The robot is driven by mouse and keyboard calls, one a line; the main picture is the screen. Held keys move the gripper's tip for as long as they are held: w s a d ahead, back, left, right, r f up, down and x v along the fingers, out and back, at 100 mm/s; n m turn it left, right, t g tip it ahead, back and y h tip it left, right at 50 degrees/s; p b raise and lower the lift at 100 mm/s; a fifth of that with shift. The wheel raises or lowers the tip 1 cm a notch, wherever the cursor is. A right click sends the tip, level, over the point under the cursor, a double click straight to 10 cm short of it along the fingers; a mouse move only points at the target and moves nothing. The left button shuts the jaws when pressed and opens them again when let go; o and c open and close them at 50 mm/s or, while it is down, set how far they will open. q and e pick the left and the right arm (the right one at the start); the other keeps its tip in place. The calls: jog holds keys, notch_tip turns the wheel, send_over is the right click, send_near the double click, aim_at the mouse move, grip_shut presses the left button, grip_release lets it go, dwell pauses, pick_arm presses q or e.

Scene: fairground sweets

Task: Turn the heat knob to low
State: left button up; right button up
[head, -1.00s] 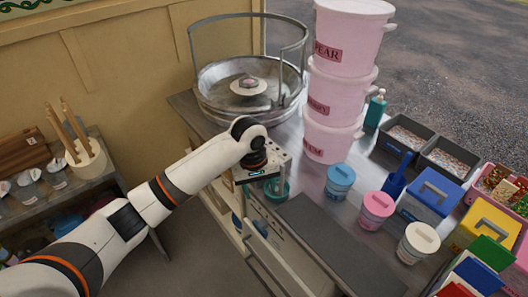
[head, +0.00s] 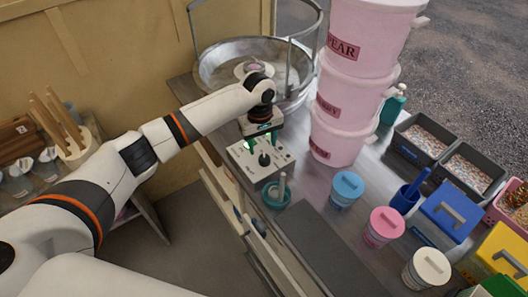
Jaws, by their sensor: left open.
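A pale control box (head: 280,163) stands at the front left of the worktop, beside the pan. A dark knob (head: 264,159) shows on its top face. Small marks on the face are too small to read, so I cannot tell the heat setting. My left gripper (head: 262,141) points down over the back part of the box, just behind that knob in the picture. Its jaws are open, with green light near the fingers. The gripper hides part of the box's face, and I cannot tell whether the fingers touch anything. My right gripper is not in view.
A metal pan (head: 215,62) with a wire guard is behind the gripper. Stacked pink tubs (head: 338,95) stand close on the right. A teal pot (head: 274,199) sits in front of the box. Lidded cups, including a blue-lidded one (head: 346,186), stand farther right.

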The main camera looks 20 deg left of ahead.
aim_at(264, 157)
pick_arm(q)
jog(key=f, duration=0.3)
jog(key=shift+w+d+f, duration=0.1)
jog(key=shift+w+f, duration=0.2)
jog(key=shift+f, duration=0.1)
notch_tip(264, 157, down, 2)
jog(key=shift+f+p, duration=0.1)
jog(key=shift+p, duration=0.3)
jog(key=shift+f, duration=0.3)
jog(key=c, duration=1)
jog(key=shift+o, duration=0.2)
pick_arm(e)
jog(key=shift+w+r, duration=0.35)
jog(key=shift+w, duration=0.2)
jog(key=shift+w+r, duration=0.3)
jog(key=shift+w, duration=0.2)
